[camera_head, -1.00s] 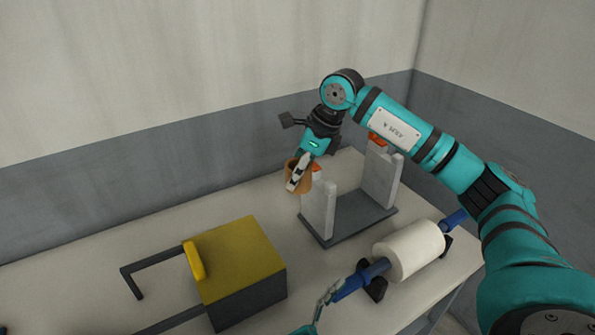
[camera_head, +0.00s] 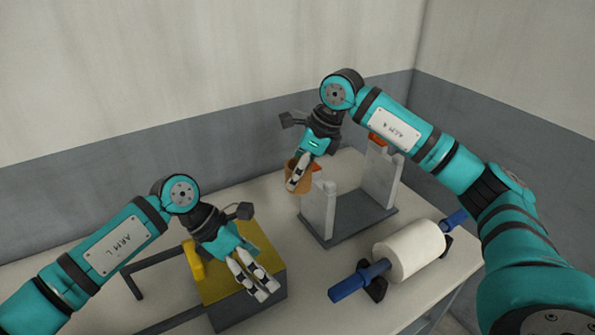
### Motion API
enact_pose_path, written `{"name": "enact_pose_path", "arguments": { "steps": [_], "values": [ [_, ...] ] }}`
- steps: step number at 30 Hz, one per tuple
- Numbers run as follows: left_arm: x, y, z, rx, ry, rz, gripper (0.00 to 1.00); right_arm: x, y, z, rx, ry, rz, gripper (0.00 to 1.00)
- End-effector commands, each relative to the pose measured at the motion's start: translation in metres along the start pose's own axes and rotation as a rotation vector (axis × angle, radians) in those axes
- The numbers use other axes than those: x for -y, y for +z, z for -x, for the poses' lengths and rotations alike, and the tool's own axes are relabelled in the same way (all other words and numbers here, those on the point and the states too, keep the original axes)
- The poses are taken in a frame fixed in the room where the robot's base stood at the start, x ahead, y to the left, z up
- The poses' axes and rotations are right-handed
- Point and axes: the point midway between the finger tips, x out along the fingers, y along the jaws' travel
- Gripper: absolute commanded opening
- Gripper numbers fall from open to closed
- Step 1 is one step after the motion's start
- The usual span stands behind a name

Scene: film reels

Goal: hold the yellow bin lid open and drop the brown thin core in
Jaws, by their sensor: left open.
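The bin with the yellow lid (camera_head: 215,286) stands at the front left of the table; its lid is down and has a raised yellow handle (camera_head: 194,258) on its left edge. My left gripper (camera_head: 257,288) is open and empty, and in the picture it lies over the right part of the lid; I cannot tell whether it touches. The brown thin core (camera_head: 292,184) is in my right gripper (camera_head: 296,182), whose fingers are at its wall. It is held up near the left post of the grey stand. The inside of the bin is hidden.
The grey stand (camera_head: 345,222) with two upright posts is at the back right. A white roll (camera_head: 411,249) on a blue shaft (camera_head: 349,285) rests on black supports in front of it. A dark bent bar (camera_head: 134,283) is left of the bin.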

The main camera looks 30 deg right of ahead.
Motion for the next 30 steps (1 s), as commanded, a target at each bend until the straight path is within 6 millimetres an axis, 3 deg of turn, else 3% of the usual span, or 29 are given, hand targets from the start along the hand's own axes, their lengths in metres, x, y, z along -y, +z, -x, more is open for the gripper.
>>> {"name": "enact_pose_path", "arguments": {
  "steps": [1,6,9,14,20,30],
  "values": [
    [-0.014,-0.007,0.022,-0.086,0.057,0.001,1.0,0.0,0.0,0.0,0.0,0.0,0.0,0.27],
    [-0.043,-0.03,0.088,-0.327,0.209,0.045,1.0,0.0,0.0,0.0,0.0,0.0,0.0,0.27],
    [-0.052,-0.038,0.12,-0.422,0.276,0.076,1.0,0.0,0.0,0.0,0.0,0.0,0.0,0.27],
    [-0.058,-0.044,0.152,-0.508,0.34,0.114,1.0,0.0,0.0,0.0,0.0,0.0,0.0,0.27],
    [-0.06,-0.05,0.156,-0.534,0.356,0.128,1.0,0.0,0.0,0.0,0.0,0.0,0.0,0.27],
    [-0.074,-0.074,0.119,-0.532,0.353,0.128,1.0,0.0,0.0,0.0,0.0,0.0,0.0,0.27]
  ]
}}
